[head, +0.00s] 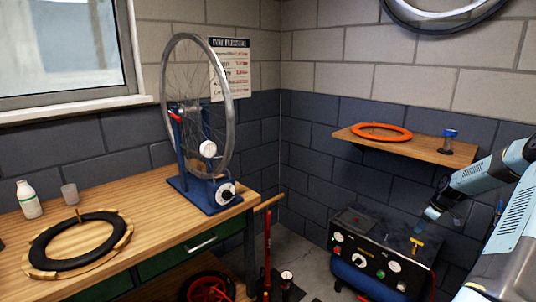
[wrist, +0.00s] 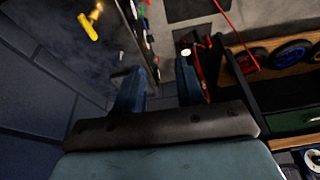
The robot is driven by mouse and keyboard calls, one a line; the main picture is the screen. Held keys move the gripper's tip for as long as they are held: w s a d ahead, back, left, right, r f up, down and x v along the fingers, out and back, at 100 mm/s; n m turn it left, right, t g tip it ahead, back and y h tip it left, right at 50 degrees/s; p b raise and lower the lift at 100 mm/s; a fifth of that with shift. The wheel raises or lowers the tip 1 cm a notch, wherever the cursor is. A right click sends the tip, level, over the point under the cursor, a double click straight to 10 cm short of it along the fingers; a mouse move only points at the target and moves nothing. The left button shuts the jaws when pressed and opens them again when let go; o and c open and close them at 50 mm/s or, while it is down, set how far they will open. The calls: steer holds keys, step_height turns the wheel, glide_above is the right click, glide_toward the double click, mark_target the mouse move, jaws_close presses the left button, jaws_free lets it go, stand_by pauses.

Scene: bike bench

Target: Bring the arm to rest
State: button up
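My arm (head: 480,178) reaches in from the right in the head view, bent, with its end above the black machine with knobs. My gripper (head: 425,222) points down toward that machine, small and partly blurred there. In the wrist view my gripper (wrist: 160,70) shows two blue fingers set apart, with floor and the machine's edge seen between them. Nothing is held between the fingers.
The black machine (head: 352,236) carries a yellow handle (head: 416,247), also in the wrist view (wrist: 90,24). A wooden shelf (head: 400,146) holds an orange ring (head: 380,132) and a blue-topped item (head: 448,142). The workbench (head: 160,232) bears a wheel stand (head: 205,185).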

steer(key=s+a+r+m+h, duration=0.1)
steer(key=s+a+r, duration=0.2)
steer(key=a+r, duration=0.65)
steer(key=s+a+r+m+h, duration=0.1)
steer(key=s+a+r, duration=0.2)
steer(key=a+r, duration=0.65)
steer(key=s+a+r+m+h, duration=0.15)
steer(key=s+a+r, duration=0.25)
steer(key=a+r, duration=0.55)
steer(key=s+a+r+m, duration=0.1)
steer(key=s+a+r, duration=0.35)
steer(key=s, duration=0.25)
steer(key=s+a+r+m, duration=0.1)
steer(key=s+a+r, duration=0.3)
steer(key=s+a, duration=0.15)
steer(key=s+a+m+t+y, duration=0.1)
steer(key=s+a, duration=0.3)
steer(key=s, duration=1)
steer(key=shift+s+a+f+m+t, duration=0.15)
steer(key=shift+s+a+m+t, duration=0.2)
steer(key=shift+t, duration=0.45)
steer(key=shift+d, duration=0.1)
